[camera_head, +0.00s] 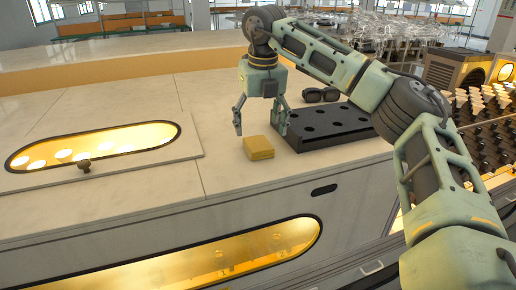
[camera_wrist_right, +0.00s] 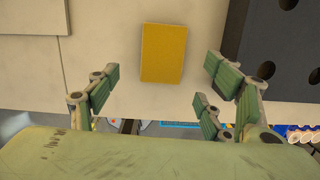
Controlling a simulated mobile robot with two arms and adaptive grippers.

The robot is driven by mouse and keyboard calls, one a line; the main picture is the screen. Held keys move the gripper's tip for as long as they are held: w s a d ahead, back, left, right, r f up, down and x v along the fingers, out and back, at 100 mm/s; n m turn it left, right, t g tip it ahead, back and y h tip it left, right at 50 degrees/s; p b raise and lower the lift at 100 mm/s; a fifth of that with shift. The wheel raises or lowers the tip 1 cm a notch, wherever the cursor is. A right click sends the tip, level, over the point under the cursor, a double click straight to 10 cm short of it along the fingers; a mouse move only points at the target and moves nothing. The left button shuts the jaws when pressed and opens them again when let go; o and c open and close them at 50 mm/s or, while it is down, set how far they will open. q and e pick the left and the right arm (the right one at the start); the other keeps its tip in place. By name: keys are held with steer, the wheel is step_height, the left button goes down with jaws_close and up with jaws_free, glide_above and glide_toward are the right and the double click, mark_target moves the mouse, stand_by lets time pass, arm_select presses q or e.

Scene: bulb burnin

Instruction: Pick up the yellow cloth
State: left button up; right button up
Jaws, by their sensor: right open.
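The yellow cloth (camera_head: 258,147) is a small folded block lying flat on the pale worktop, near its front edge. It also shows in the right wrist view (camera_wrist_right: 163,53), between and beyond the fingers. My right gripper (camera_head: 258,120) hangs fingers down above the worktop, just behind the cloth in the head view. It is open and empty, with its fingers spread and apart from the cloth. In the wrist view its fingers (camera_wrist_right: 160,92) frame the cloth on both sides. My left gripper is not in view.
A dark tray with round holes (camera_head: 330,128) stands right of the cloth, close to the gripper's right finger. Black goggles (camera_head: 320,94) lie behind it. A lit oval window with a knob (camera_head: 95,146) is on the left. Bulb racks (camera_head: 485,112) stand at right.

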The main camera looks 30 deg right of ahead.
mark_target(258, 143)
steer(key=f+p, duration=0.1)
steer(key=w+f, duration=0.1)
steer(key=f, duration=0.1)
steer(key=d+f+p, duration=0.1)
steer(key=f, duration=0.1)
steer(key=shift+w+f+p, duration=0.2)
steer(key=shift+f+p, duration=0.05)
steer(key=shift+p, duration=0.05)
steer(key=shift+f, duration=0.2)
steer(key=shift+a, duration=0.15)
steer(key=c, duration=1.1)
steer(key=shift+r, duration=0.15)
